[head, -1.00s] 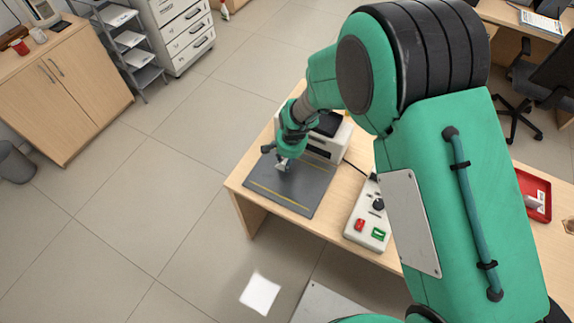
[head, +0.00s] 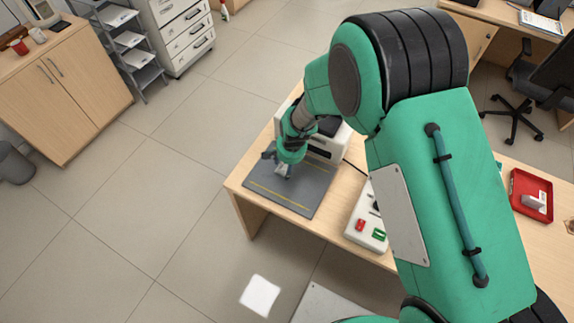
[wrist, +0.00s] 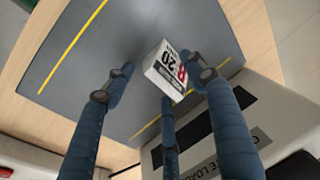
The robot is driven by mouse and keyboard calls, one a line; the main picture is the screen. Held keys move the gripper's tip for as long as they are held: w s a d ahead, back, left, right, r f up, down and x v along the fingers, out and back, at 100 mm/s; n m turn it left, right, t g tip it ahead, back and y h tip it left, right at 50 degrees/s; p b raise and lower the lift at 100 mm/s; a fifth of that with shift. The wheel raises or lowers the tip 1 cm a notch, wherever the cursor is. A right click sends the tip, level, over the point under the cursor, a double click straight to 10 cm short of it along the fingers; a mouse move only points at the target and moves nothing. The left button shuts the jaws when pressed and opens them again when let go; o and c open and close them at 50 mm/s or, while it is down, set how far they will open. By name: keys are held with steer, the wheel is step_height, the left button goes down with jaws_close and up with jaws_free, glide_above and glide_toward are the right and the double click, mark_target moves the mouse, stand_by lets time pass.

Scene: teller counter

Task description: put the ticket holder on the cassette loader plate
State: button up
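A small white box with black and red print including "20" (wrist: 165,68), which I take to be the ticket holder, shows between the fingers in the wrist view. It is on or just above the grey loader plate (wrist: 95,55); its underside is hidden. My gripper (wrist: 157,78) is open around it, with a clear gap to the left finger. The other fingers are close to the box, and contact is unclear. In the head view, my gripper (head: 279,165) is low over the plate (head: 300,200), and the box is a small pale patch there.
The white cassette loader (head: 325,143) stands at the plate's back edge. A control box (head: 367,225) with red and green buttons is to the right. A red tray (head: 515,212) with a pale object lies further right. The plate's front part is clear.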

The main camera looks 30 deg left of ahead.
steer(key=shift+r, duration=0.1)
step_height(320, 180, up, 12)
steer(key=s+d+p, duration=0.1)
steer(key=d+p, duration=0.1)
steer(key=shift+f, duration=0.2)
stand_by(0.4)
stand_by(0.8)
steer(key=w+d+r+t, duration=0.2)
steer(key=d+r, duration=2.4)
steer(key=r, duration=0.1)
steer(key=s+d+r+t, duration=0.1)
steer(key=s+d+r, duration=0.4)
steer(key=s+d, duration=0.4)
steer(key=s+d+r+t+h, duration=0.1)
steer(key=s+d+r, duration=0.4)
steer(key=s+d, duration=0.5)
steer(key=d, duration=0.3)
steer(key=shift+s+r+t+h, duration=0.25)
steer(key=shift+s+t+h, duration=0.05)
